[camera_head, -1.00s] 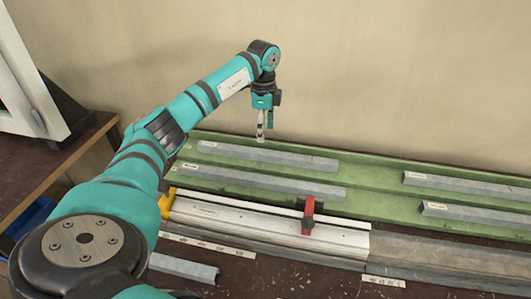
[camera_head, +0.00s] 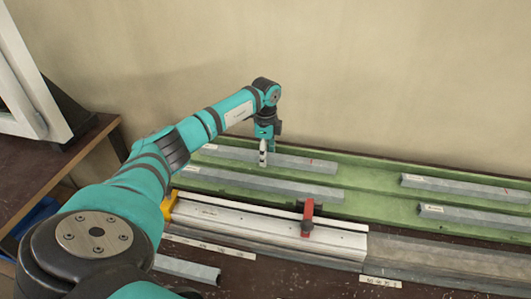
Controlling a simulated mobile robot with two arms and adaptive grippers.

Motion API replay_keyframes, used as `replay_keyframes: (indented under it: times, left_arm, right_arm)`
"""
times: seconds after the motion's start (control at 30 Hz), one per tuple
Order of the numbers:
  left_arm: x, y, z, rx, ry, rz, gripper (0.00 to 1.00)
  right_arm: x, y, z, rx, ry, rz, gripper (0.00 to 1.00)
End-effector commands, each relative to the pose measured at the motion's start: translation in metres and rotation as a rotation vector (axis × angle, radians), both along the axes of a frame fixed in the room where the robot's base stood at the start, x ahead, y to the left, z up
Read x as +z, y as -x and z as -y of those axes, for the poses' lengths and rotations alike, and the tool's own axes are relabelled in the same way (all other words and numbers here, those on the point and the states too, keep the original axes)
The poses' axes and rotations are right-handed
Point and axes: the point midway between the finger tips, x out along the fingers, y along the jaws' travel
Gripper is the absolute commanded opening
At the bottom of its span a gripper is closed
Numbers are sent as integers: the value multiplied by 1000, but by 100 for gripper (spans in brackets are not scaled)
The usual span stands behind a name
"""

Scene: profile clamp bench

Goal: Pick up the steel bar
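Several grey steel bars lie in the green tray (camera_head: 375,203). One bar (camera_head: 300,163) lies at the back left and another bar (camera_head: 290,189) lies in front of it. Two more bars, an upper one (camera_head: 465,188) and a lower one (camera_head: 475,216), lie on the right side. My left gripper (camera_head: 263,160) points down in front of the back left bar's middle in the picture and hides part of it. I see its fingers edge-on, so I cannot tell whether they are open or touch the bar. My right gripper is out of view.
A pale clamp fixture (camera_head: 270,228) with a red clamp (camera_head: 307,217) and a yellow end (camera_head: 169,205) stands in front of the tray. A short grey piece (camera_head: 187,269) lies on the dark bench at front left. A wall rises behind the tray.

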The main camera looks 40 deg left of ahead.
Motion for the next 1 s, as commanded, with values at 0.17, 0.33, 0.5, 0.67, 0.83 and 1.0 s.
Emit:
replay_keyframes:
  times: [0.17, 0.33, 0.5, 0.67, 0.83, 1.0]
  left_arm:
    - [0, 0, 0, 0, 0, 0, 30]
    - [0, 0, 0, 0, 0, 0, 7]
    - [1, 0, 0, 0, 0, 0, 0]
    - [2, -1, 0, 0, 1, 3, 0]
    - [4, -1, 0, 0, 0, 4, 0]
    - [22, -2, -1, 1, -1, 8, 0]
  right_arm:
    - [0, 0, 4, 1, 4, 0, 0]
    - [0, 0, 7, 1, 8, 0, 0]
    - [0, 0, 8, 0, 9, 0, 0]
    - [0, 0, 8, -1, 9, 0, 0]
    - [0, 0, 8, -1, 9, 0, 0]
    - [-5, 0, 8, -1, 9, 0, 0]
